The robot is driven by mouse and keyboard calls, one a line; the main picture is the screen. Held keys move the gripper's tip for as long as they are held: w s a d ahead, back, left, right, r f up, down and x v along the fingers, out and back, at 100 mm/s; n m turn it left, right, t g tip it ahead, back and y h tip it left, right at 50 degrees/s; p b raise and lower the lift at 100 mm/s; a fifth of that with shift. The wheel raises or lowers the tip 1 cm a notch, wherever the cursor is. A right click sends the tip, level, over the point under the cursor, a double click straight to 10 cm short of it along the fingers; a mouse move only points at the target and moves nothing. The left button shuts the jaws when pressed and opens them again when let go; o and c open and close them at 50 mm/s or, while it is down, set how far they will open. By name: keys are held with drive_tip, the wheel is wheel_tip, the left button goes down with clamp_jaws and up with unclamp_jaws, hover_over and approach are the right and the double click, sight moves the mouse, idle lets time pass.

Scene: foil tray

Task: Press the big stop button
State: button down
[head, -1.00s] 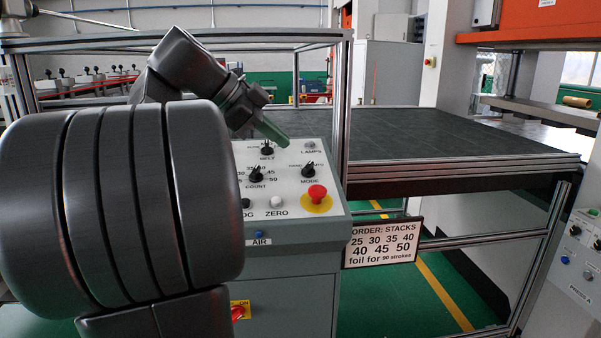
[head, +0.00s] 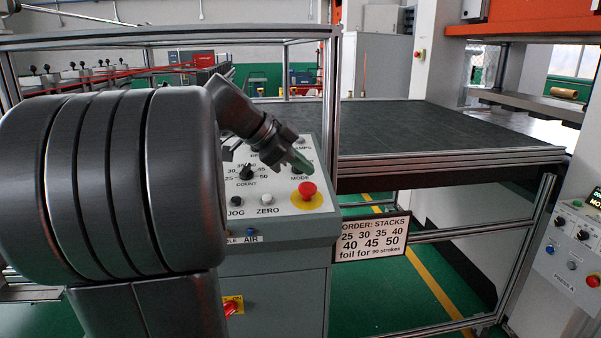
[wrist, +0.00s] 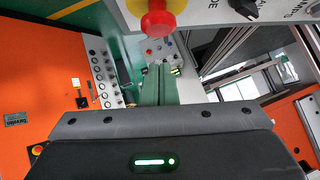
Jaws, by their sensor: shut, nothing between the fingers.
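The big stop button (head: 307,189) is a red mushroom head on a yellow disc, at the right front of the grey sloped control panel (head: 310,228). In the wrist view the red button (wrist: 157,22) is at the top centre, beyond the fingers. My gripper (head: 304,166) is shut and empty, its green fingertips just above and behind the button in the head view. They overlap the MODE dial area. In the wrist view the shut gripper (wrist: 158,84) points below the button in the picture. I see no clear contact with the button.
The panel also bears a COUNT dial (head: 246,172), a black JOG button (head: 236,201) and a white ZERO button (head: 267,199). An order sign (head: 370,240) hangs to the right. A metal frame post (head: 333,100) stands right beside the panel. A dark table (head: 430,130) lies behind.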

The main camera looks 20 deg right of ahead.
sight(312, 186)
drive_tip(key=shift+w+f+p, duration=0.15)
drive_tip(key=shift+w+f, duration=0.1)
drive_tip(key=shift+f, duration=0.6)
drive_tip(key=shift+w+f+p, duration=0.15)
drive_tip(key=shift+w+f, duration=0.1)
drive_tip(key=shift+f, duration=0.55)
drive_tip(key=shift+f, duration=0.1)
